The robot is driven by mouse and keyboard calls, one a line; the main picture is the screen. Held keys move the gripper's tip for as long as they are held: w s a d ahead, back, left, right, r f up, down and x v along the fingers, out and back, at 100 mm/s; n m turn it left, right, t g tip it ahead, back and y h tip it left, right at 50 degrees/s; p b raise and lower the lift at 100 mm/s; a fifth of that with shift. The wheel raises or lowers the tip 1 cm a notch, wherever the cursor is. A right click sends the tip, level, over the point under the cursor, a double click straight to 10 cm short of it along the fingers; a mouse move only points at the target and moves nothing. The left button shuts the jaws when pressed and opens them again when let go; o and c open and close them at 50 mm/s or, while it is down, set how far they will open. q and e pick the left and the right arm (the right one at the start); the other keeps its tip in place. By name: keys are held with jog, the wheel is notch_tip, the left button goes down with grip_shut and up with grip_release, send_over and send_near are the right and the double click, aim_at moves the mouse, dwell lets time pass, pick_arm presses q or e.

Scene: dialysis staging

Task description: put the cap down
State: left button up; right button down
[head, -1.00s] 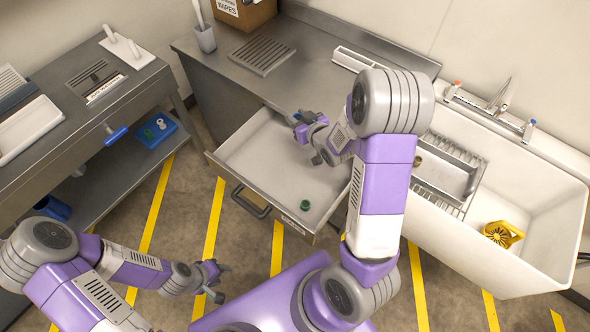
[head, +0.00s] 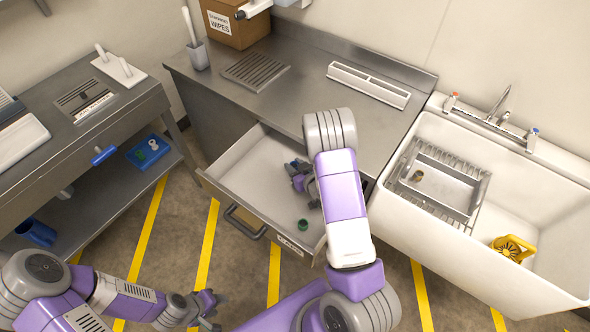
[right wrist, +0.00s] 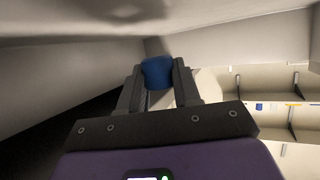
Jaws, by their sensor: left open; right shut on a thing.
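My right gripper (head: 297,172) is down in the open drawer (head: 246,170), towards its right side. In the right wrist view, its fingers (right wrist: 158,88) are shut on a blue cap (right wrist: 157,71). My forearm hides part of this gripper in the head view, and I cannot tell whether the blue cap touches the drawer. A green cap (head: 303,225) lies on the drawer floor near the front right corner, apart from the gripper. My left gripper (head: 214,309) is open and empty over the floor, in front of the drawer.
The sink (head: 550,225) to the right holds a metal rack (head: 440,185) and a yellow part (head: 511,248). The counter (head: 310,85) behind the drawer has bare room.

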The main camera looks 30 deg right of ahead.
jog(key=shift+f, duration=0.45)
